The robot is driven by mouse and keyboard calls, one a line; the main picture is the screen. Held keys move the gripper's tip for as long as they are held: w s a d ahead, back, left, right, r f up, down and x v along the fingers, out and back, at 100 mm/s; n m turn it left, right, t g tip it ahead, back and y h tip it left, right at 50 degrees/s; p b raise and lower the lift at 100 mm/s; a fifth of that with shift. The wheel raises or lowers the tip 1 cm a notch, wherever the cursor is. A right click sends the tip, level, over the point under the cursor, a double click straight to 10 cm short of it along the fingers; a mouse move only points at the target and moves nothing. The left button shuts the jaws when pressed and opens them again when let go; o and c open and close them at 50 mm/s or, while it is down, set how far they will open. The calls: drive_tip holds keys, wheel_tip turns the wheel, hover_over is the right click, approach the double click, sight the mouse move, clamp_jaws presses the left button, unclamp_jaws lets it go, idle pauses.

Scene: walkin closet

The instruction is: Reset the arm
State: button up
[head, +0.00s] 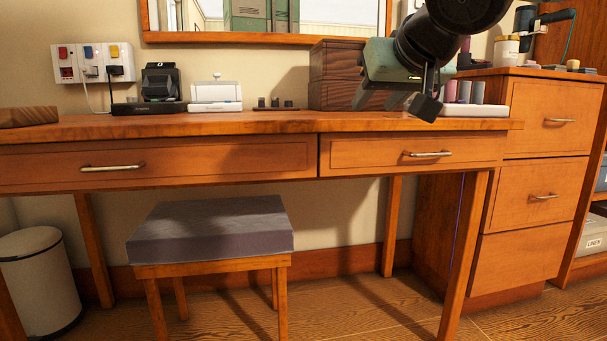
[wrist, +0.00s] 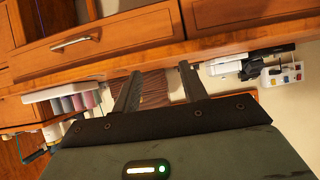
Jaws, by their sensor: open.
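My gripper (head: 396,101) hangs in front of the right part of the wooden desk (head: 230,124) in the head view, near the height of the desk top. In the wrist view, my gripper (wrist: 157,88) shows two dark fingers spread apart with nothing between them. Its green-grey body fills the bottom of that view, which is turned relative to the room. Part of a dark wooden box (head: 335,62) is hidden behind my gripper and arm in the head view.
A stool (head: 210,228) stands under the desk, and a white bin (head: 40,280) at the left. A drawer cabinet (head: 540,150) stands at the right. Small devices, including a black one (head: 160,82) and a white one (head: 216,94), stand on the desk. Air before the drawers looks clear.

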drive_tip(key=s+a+f+n+g+h+p, duration=0.1)
drive_tip(key=s+f+n+g+p, duration=0.2)
drive_tip(key=s+f+g+p, duration=0.7)
drive_tip(key=s+d+f+n+g+p, duration=0.1)
drive_tip(key=s+f+p, duration=0.1)
drive_tip(key=s, duration=0.4)
drive_tip(key=s+d+f+h+p, duration=0.1)
drive_tip(key=s+d+p, duration=0.15)
drive_tip(key=s, duration=0.35)
drive_tip(key=s+d+f+n+g+p, duration=0.1)
drive_tip(key=s+f+p, duration=0.1)
drive_tip(key=s, duration=0.5)
wheel_tip(320, 180, up, 37)
drive_tip(key=w+p, duration=0.1)
drive_tip(key=p, duration=3.5)
drive_tip(key=shift+a+t+p, duration=0.3)
drive_tip(key=shift+a+p, duration=0.1)
drive_tip(key=shift+a, duration=0.05)
drive_tip(key=shift+r, duration=0.1)
